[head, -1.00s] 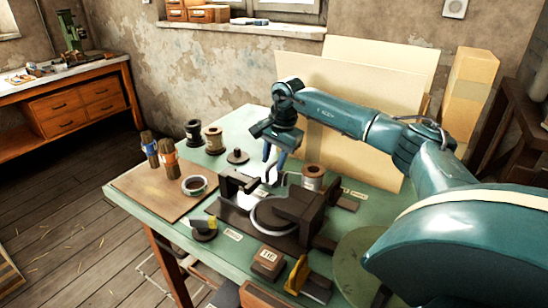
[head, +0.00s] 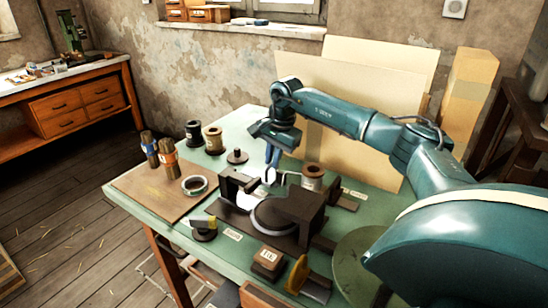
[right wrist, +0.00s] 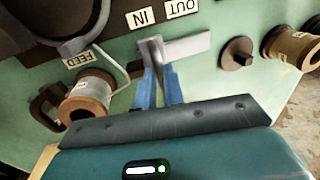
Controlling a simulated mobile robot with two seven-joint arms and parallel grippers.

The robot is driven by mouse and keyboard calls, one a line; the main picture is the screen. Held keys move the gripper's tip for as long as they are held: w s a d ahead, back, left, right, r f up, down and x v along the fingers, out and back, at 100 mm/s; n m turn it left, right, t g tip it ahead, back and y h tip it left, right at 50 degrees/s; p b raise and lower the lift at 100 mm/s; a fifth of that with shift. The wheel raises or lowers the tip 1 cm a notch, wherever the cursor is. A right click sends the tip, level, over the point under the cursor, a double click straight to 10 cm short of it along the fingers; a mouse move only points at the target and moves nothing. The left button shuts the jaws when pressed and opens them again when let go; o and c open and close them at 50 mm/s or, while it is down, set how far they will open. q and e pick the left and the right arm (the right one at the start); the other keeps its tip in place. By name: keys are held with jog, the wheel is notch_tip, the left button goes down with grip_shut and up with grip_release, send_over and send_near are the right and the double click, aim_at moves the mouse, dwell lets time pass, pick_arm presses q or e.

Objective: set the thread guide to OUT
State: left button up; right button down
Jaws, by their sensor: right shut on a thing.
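My right gripper (head: 272,164) reaches down over the far side of the dark press (head: 300,205) on the green bench. In the right wrist view its blue fingers (right wrist: 160,86) are shut on a pale metal piece, the thread guide (right wrist: 152,52). A flat grey bar of the guide points right, just below the OUT label (right wrist: 183,8). The IN label (right wrist: 140,16) is to the left, above the fingertips. In the head view the guide is small and partly hidden by the fingers. My left gripper is not in view.
A copper-coloured spool (right wrist: 88,98) stands by the FEED label (right wrist: 82,58); it also shows in the head view (head: 312,177). Several spools and brushes stand at the left. A small numbered block (head: 268,259) and a yellow-handled tool (head: 297,274) are at the front.

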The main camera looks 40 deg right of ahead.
jog(key=w, duration=0.2)
jog(key=w+a, duration=0.1)
jog(key=w, duration=0.2)
jog(key=w+a, duration=0.1)
jog(key=w, duration=0.1)
jog(key=shift+w, duration=0.2)
jog(key=shift+w+r, duration=0.1)
jog(key=shift+w, duration=0.05)
jog(key=c, duration=1.5)
grip_release()
jog(key=shift+w+a, duration=0.1)
jog(key=shift+a, duration=0.05)
notch_tip(320, 180, up, 13)
jog(key=s, duration=0.2)
jog(key=shift+s+d, duration=0.3)
jog(key=shift+d, duration=0.05)
